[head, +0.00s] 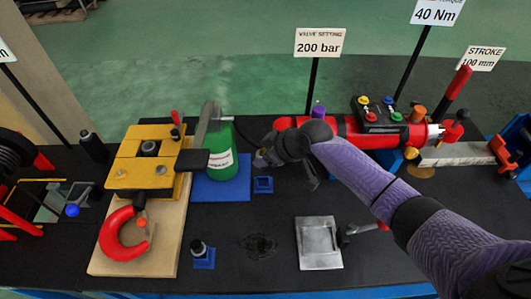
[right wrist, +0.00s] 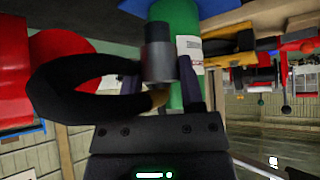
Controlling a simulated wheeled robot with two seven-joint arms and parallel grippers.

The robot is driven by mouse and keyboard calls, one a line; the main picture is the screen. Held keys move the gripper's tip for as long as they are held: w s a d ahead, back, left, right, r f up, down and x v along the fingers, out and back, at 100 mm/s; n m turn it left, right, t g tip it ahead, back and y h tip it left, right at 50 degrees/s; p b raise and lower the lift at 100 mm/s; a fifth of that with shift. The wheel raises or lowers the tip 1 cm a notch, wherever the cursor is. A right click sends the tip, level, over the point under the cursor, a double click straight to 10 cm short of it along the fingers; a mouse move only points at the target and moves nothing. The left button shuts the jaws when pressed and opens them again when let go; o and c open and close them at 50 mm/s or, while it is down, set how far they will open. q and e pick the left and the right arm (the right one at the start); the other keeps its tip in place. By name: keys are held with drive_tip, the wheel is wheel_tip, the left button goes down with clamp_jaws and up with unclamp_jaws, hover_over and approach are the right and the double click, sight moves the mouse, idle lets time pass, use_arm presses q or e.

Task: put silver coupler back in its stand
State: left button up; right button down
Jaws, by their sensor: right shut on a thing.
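My right gripper (head: 264,160) is above the black table, just right of the green bottle (head: 222,165). In the right wrist view the silver coupler (right wrist: 160,52), a grey cylinder with a darker band, sits between the fingers of my right gripper (right wrist: 162,88), which is shut on it. A black hose (right wrist: 60,85) loops beside it. In the head view the coupler is mostly hidden by the gripper. A small blue stand (head: 263,184) is on the table just below the gripper and looks empty. My left gripper is not in view.
Another blue stand (head: 203,260) holds a dark fitting (head: 198,247). A yellow block (head: 145,165) and a red hook (head: 120,236) lie on a wooden board at left. A metal tray (head: 319,243) is at front. A red cylinder (head: 350,130) lies behind my arm.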

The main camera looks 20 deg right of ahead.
sight(265, 167)
wheel_tip(265, 167, down, 5)
drive_tip(key=b, duration=0.4)
drive_tip(key=shift+f, duration=0.45)
drive_tip(key=shift+r, duration=0.1)
drive_tip(key=shift+f+b, duration=1.2)
drive_tip(key=shift+f, duration=0.1)
drive_tip(key=shift+c, duration=0.7)
unclamp_jaws()
